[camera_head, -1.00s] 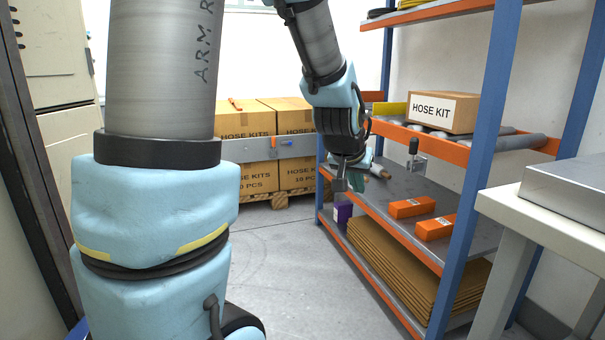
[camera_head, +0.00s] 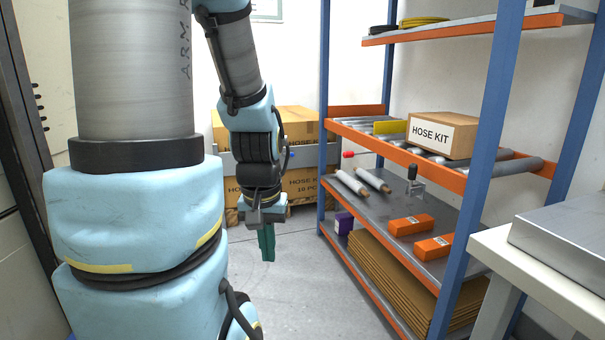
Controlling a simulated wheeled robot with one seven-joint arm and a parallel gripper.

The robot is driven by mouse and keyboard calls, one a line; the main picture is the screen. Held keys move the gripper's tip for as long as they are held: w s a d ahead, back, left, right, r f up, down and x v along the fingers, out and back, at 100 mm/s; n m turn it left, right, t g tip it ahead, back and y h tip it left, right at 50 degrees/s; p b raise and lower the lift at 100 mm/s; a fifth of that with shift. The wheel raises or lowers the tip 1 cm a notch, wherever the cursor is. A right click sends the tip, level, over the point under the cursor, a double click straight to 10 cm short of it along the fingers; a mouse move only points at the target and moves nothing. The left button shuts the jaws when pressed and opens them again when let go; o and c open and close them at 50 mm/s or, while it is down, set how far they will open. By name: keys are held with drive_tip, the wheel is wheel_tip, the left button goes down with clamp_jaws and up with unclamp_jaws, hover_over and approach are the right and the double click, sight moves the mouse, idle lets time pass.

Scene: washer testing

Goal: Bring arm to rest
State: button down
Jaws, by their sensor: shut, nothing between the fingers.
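My gripper (camera_head: 266,243) hangs at the end of my arm, left of the middle of the picture, with its green fingers pointing down. The fingers are together with nothing between them. It is over the open floor, left of the blue and orange shelf rack (camera_head: 323,110) and apart from it. My arm's upper links come down from the top of the picture and hide part of the boxes behind.
The rack holds a HOSE KIT box (camera_head: 443,135), two rollers (camera_head: 352,182), orange boxes (camera_head: 411,225) and flat cardboard (camera_head: 385,275). Stacked cartons (camera_head: 300,184) stand behind my gripper. A white table (camera_head: 505,250) is at right. The floor (camera_head: 310,290) between is clear.

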wheel_tip(320, 180, up, 21)
drive_tip(key=p, duration=1.8)
drive_tip(key=shift+p, duration=0.35)
drive_tip(key=shift+f, duration=0.15)
